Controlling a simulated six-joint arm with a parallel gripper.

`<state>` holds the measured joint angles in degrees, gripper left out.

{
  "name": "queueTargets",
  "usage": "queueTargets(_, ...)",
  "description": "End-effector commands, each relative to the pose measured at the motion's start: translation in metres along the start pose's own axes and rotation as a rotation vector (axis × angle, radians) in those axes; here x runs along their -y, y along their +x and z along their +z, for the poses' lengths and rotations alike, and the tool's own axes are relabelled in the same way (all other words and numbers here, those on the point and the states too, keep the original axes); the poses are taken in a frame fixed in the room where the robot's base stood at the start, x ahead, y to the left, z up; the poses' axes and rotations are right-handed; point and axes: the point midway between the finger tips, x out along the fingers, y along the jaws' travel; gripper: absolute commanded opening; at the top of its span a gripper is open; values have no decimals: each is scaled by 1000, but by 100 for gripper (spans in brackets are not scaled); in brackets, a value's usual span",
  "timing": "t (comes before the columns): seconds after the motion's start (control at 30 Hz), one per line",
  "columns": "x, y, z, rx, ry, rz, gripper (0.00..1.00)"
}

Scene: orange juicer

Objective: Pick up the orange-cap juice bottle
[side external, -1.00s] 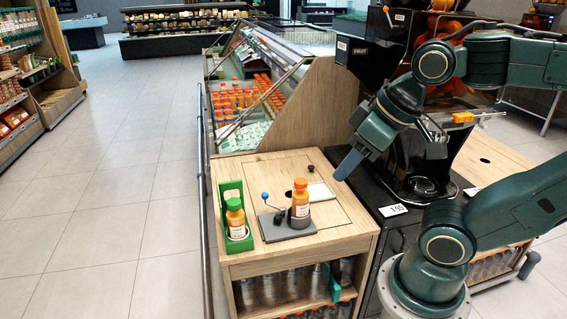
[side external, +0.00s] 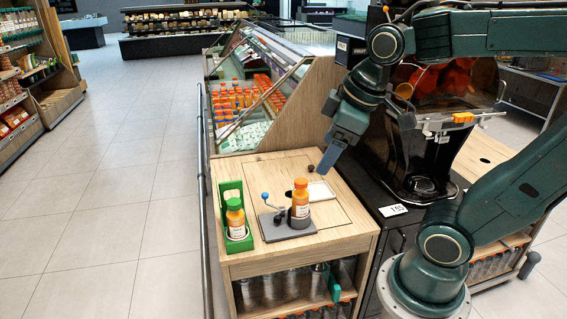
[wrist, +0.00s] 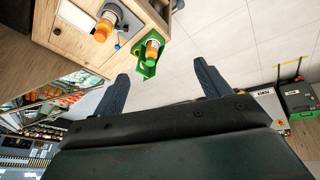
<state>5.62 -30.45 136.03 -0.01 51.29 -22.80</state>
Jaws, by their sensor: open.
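One orange-cap juice bottle (side external: 300,203) stands upright on a grey fixture (side external: 285,229) with a blue-knobbed lever on the wooden counter. In the wrist view the first bottle (wrist: 103,27) is at upper left and the second bottle (wrist: 152,48) sits in the carrier (wrist: 146,70), beyond the fingers. My gripper (side external: 328,168) is above the counter's back right, behind and above the fixture bottle, touching neither. In the wrist view my gripper (wrist: 163,80) has its fingers wide apart and empty.
A black juicer machine (side external: 405,150) stands right of the counter. A glass-sided display case (side external: 250,100) with several bottles is behind it. A small dark knob (side external: 309,169) and a white card (side external: 320,191) are on the counter top. Open floor lies to the left.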

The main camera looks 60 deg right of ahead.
Motion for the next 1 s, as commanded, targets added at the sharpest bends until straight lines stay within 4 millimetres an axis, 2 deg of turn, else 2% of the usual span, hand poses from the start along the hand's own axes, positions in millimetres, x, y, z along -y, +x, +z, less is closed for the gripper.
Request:
queueTargets(0.2, -33, 21, -24, 76, -224, -13, 76)
queueTargets(0.53, -87, 64, -47, 165, -566, -77, 76)
queueTargets(0.77, -128, 102, -52, 207, -800, -149, 76)
queueTargets(1.0, -170, 148, -45, 227, -1041, -245, 76)
